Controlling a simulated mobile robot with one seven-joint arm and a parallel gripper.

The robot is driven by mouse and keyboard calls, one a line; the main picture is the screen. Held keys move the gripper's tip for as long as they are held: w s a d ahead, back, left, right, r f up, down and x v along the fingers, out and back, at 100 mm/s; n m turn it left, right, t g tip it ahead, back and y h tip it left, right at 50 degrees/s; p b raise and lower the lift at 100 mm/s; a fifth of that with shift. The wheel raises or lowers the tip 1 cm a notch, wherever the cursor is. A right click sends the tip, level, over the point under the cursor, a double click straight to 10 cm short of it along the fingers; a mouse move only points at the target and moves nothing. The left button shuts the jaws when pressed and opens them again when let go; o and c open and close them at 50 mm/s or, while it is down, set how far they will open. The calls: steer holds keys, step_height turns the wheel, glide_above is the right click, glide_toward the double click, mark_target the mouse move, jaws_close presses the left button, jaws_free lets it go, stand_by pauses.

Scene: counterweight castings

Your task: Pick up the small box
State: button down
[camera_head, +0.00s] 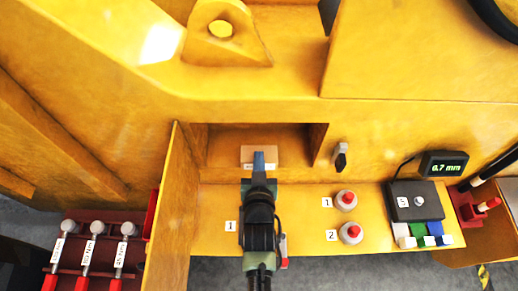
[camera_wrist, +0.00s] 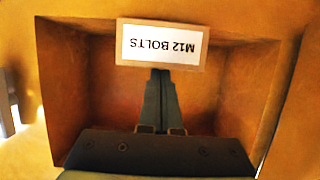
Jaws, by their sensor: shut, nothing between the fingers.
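The small box (camera_head: 272,154) is tan cardboard and sits in a recess of the yellow casting, ahead of my arm. In the wrist view the box (camera_wrist: 162,45) shows a white label reading "M12 BOLTS", upside down. My gripper (camera_head: 258,158) reaches to the recess and hides the middle of the box in the head view. In the wrist view my gripper (camera_wrist: 161,74) has its fingers together and empty, with the tips at the box's lower edge. I cannot tell whether they touch it.
The recess walls (camera_wrist: 68,85) stand close on both sides. On the ledge to the right are two red-topped knobs (camera_head: 345,200) (camera_head: 350,233) and a dark device (camera_head: 410,200) beside a "6.7 mm" display (camera_head: 443,164). Several labelled red-handled tools (camera_head: 90,250) lie at lower left.

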steer(key=shift+r+p, duration=0.3)
steer(key=shift+p, duration=0.2)
steer(key=shift+f, duration=0.1)
